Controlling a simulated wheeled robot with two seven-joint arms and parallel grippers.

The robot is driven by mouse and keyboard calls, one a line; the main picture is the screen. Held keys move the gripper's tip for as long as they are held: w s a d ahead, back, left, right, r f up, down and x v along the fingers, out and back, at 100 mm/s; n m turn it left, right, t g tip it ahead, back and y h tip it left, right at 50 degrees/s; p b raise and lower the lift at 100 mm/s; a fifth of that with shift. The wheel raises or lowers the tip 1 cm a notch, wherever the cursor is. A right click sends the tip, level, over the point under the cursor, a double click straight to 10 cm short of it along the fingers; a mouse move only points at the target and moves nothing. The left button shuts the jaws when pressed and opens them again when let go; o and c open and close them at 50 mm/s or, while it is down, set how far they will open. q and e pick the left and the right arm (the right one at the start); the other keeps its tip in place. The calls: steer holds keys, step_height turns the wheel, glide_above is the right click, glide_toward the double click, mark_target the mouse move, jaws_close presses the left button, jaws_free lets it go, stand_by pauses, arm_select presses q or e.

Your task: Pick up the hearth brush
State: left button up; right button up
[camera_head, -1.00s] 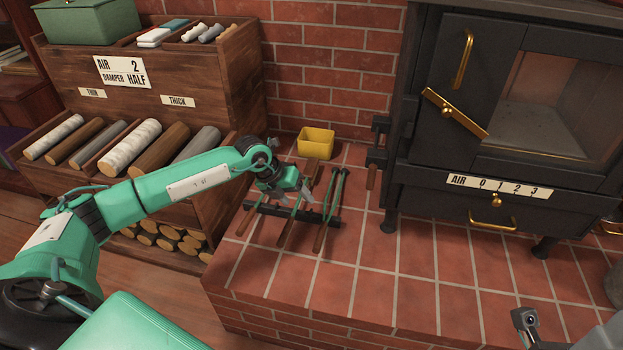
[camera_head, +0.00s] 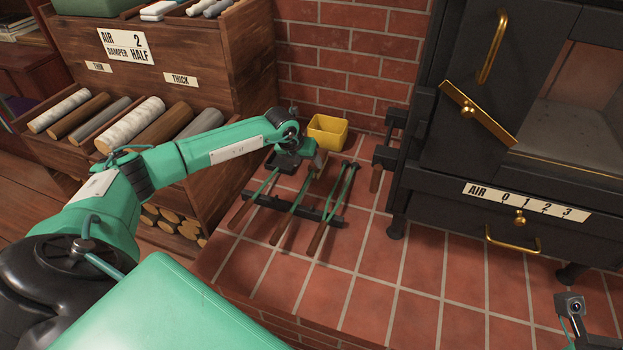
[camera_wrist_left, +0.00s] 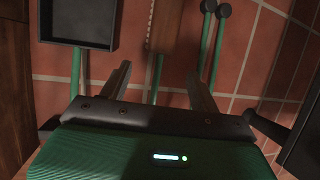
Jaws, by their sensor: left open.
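The hearth brush (camera_head: 282,228) lies on the rack over the brick hearth, between the shovel (camera_head: 240,213) and the tongs (camera_head: 318,240). Its wooden handle points to the front. My left gripper (camera_head: 308,160) is at the far end of the tools, hiding part of the brush head. In the left wrist view, the open fingers of my left gripper (camera_wrist_left: 160,76) stand either side of the thin green brush shaft (camera_wrist_left: 157,82). The brown brush head (camera_wrist_left: 164,25) is just beyond them. The black shovel pan (camera_wrist_left: 80,22) is left, the tongs (camera_wrist_left: 213,35) right.
A dark rack bar (camera_head: 300,207) lies under the tools. A yellow bin (camera_head: 328,132) stands behind them. The black stove (camera_head: 450,190) is on the right and the wooden log shelf (camera_head: 235,70) on the left. The front hearth tiles (camera_head: 365,290) are bare.

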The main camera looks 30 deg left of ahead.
mark_target(311, 172)
arm_select(q)
steer(key=shift+b+x, duration=1.45)
steer(key=shift+x, duration=1.25)
steer(key=shift+s+f, duration=0.1)
steer(key=shift+s, duration=0.1)
steer(key=c, duration=1.2)
